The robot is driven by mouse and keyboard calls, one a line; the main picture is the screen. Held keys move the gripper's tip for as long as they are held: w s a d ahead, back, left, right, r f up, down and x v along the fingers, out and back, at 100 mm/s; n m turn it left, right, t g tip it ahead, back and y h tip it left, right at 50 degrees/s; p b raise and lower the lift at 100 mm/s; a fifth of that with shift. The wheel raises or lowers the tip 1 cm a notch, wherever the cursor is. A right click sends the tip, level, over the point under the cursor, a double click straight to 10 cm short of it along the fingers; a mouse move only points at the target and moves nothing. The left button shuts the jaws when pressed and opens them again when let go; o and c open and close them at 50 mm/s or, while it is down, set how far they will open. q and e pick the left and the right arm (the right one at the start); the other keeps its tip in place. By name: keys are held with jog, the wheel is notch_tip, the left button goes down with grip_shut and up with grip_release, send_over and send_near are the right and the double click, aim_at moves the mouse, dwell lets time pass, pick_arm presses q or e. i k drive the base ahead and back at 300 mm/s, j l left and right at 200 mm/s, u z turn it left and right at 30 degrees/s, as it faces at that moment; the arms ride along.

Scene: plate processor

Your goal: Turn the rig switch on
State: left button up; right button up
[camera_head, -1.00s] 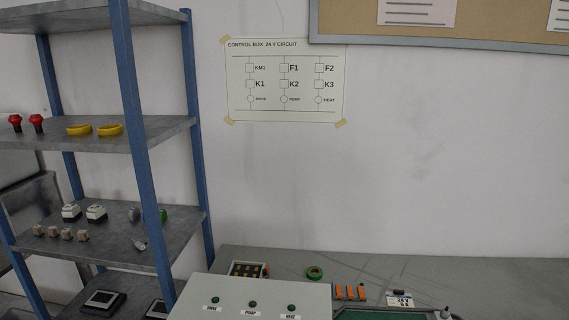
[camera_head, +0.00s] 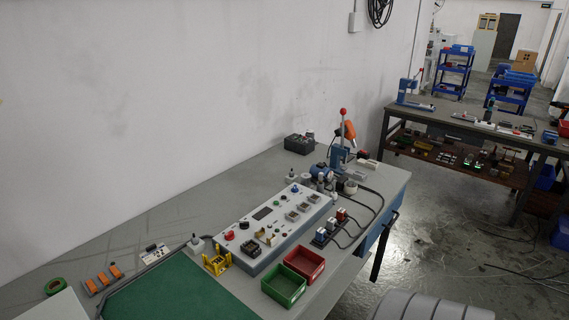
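A long light-grey rig box (camera_head: 318,213) lies on the bench, right of the green mat. Its sloped top carries a dark display (camera_head: 262,213), a red button (camera_head: 229,236), a blue knob (camera_head: 294,188), a small red part near the display and several sockets. Which of these is the rig switch is too small to tell. Neither of my grippers is in view.
The grey bench (camera_head: 180,208) holds a green mat (camera_head: 180,290), a green bin (camera_head: 283,288), a red bin (camera_head: 305,264), a yellow stand (camera_head: 217,261) and a red-knobbed lever press (camera_head: 343,135). Cables run right of the rig. Open floor lies right of the bench.

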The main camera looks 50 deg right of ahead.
aim_at(230, 236)
jog(key=z, duration=1.65)
jog(key=l, duration=0.2)
